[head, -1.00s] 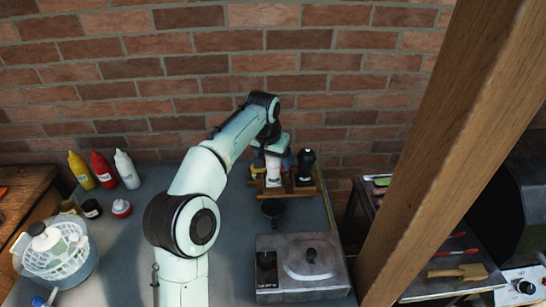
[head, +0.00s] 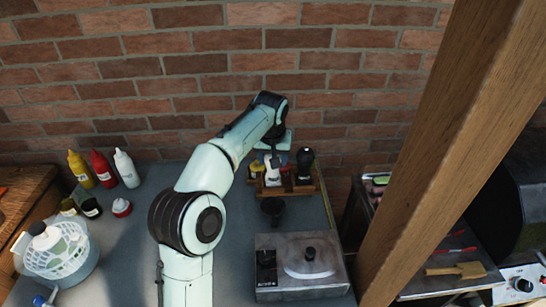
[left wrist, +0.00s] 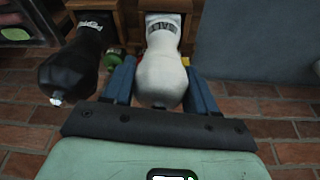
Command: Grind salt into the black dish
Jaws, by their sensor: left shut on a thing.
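The white salt grinder (head: 272,176) stands in a small wooden rack (head: 283,190) at the back of the table. My left gripper (left wrist: 154,88) is shut on it, with one blue finger on each side of its rounded white body. In the left wrist view the salt grinder (left wrist: 161,72) shows its label at the wooden slot. In the head view the gripper is partly hidden by my wrist. The black dish (head: 272,207) sits on the table just in front of the rack. My right gripper is not in view.
A black pepper grinder (head: 305,161) stands in the rack beside the salt. A metal box with a lidded top (head: 302,265) is at front right. Yellow, red and white bottles (head: 124,168) and a salad spinner (head: 58,255) are at left. A wooden post (head: 440,150) rises at right.

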